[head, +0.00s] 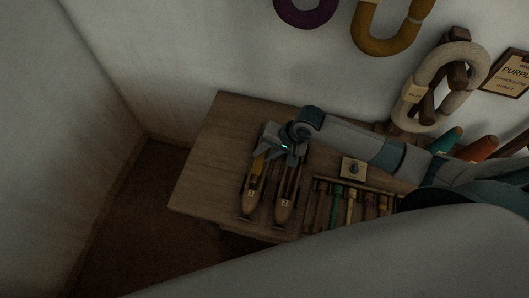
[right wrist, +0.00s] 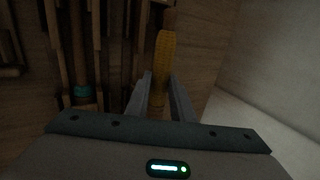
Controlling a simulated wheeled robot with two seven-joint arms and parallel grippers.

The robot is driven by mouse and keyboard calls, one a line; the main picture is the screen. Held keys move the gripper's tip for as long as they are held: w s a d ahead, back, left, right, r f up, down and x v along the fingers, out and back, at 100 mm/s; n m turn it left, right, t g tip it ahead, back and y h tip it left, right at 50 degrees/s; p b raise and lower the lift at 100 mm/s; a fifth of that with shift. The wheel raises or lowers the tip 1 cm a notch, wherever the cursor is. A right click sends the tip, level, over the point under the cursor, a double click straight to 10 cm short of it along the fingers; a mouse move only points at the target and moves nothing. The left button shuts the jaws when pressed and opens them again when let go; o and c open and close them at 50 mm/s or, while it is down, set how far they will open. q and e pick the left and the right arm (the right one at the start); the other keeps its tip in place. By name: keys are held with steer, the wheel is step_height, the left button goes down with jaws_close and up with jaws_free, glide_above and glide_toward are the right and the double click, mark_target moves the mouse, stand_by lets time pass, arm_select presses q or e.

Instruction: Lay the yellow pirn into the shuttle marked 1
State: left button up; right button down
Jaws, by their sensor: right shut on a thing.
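Two wooden boat-shaped shuttles lie side by side on the table. The left one, which looks marked 1 (head: 249,200), and the right one, marked 2 (head: 283,208), point toward the near edge. My right gripper (head: 277,148) is at the far end of the shuttles, partly covering them. It is shut on the yellow pirn (right wrist: 165,62), which sticks out beyond the fingers in the right wrist view. My left gripper is not in view.
The wooden table (head: 207,170) is bare left of the shuttles. A tray with several coloured pirns, including a teal one (head: 336,204), lies to the right. A small plaque with a dark knob (head: 353,169) stands behind it. Yarn hanks (head: 383,30) hang on the wall.

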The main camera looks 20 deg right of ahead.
steer(key=shift+f, duration=1.4)
steer(key=c, duration=1.5)
jaws_free()
steer(key=shift+o, duration=0.2)
step_height(320, 180, up, 8)
steer(key=p, duration=0.9)
steer(key=shift+s, duration=0.1)
